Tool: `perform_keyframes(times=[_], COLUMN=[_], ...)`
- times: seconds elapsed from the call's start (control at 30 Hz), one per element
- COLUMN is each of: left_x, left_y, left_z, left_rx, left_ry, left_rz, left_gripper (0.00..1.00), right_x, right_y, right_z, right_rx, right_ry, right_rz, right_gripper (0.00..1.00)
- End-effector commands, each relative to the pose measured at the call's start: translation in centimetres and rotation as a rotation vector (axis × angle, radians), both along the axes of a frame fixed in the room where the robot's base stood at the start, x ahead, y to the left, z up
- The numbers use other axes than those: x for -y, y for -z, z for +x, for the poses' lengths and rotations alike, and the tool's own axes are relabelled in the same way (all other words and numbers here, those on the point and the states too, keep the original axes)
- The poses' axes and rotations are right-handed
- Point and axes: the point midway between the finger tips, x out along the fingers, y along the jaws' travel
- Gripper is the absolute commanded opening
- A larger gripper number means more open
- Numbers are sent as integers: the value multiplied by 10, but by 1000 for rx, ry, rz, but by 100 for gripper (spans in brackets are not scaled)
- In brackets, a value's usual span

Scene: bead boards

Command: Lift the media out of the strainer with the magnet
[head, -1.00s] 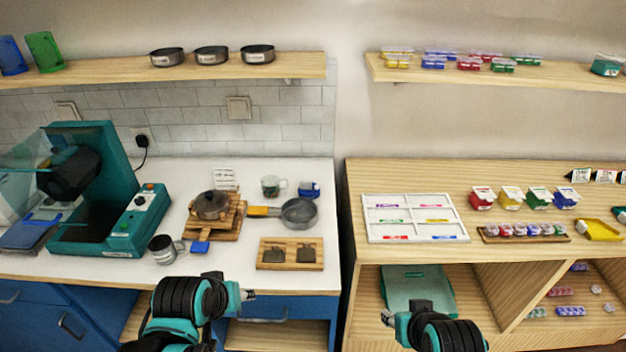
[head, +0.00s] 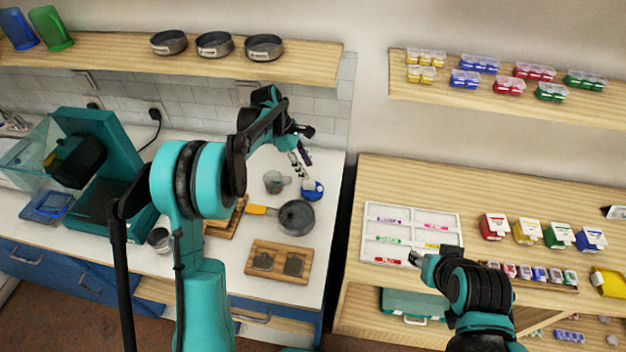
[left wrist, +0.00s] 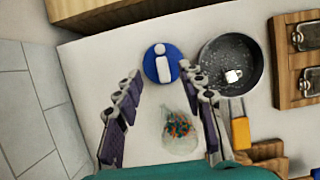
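The likely strainer (head: 297,217) is a round grey pan with a yellow handle on the white counter. In the left wrist view it (left wrist: 215,55) is dark and speckled, with a small pale object (left wrist: 233,76) in it. The likely magnet is a small blue-and-white piece (head: 313,191) behind it; from above it (left wrist: 174,72) is a blue disc with a white bar. My left gripper (head: 301,165) is above the counter's back, fingers spread (left wrist: 161,78), empty, pointing at the blue piece without holding it. My right gripper (head: 416,258) is by the white tray; its fingers are unclear.
A clear cup (head: 275,182) with coloured beads (left wrist: 180,126) stands close to the blue piece. A wooden board (head: 250,274) with two metal items lies in front. A teal machine (head: 105,165) stands left. The white sectioned tray (head: 456,230) is on the right-hand bench.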

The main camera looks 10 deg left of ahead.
Motion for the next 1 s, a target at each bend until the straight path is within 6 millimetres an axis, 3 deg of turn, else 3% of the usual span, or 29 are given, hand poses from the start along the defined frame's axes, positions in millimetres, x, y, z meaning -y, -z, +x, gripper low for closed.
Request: perform_keyframes(times=[0.37, 0.6, 0.87, 1.0], left_x=[10, 19, 21, 21], left_y=[37, 73, 77, 77], left_z=[1, 0, 0, 0], left_rx=[-8, -6, -7, -6], left_ry=[-9, -6, -8, -7], left_rz=[-3, -2, -2, -2], left_gripper=[40, 40, 40, 5], right_x=[0, 0, 0, 0], right_y=[10, 22, 21, 21], right_z=[0, 0, 0, 0], right_rx=[0, 0, 0, 0], right_ry=[0, 0, 0, 0], right_rz=[0, 0, 0, 0], right_gripper=[40, 40, 40, 40])
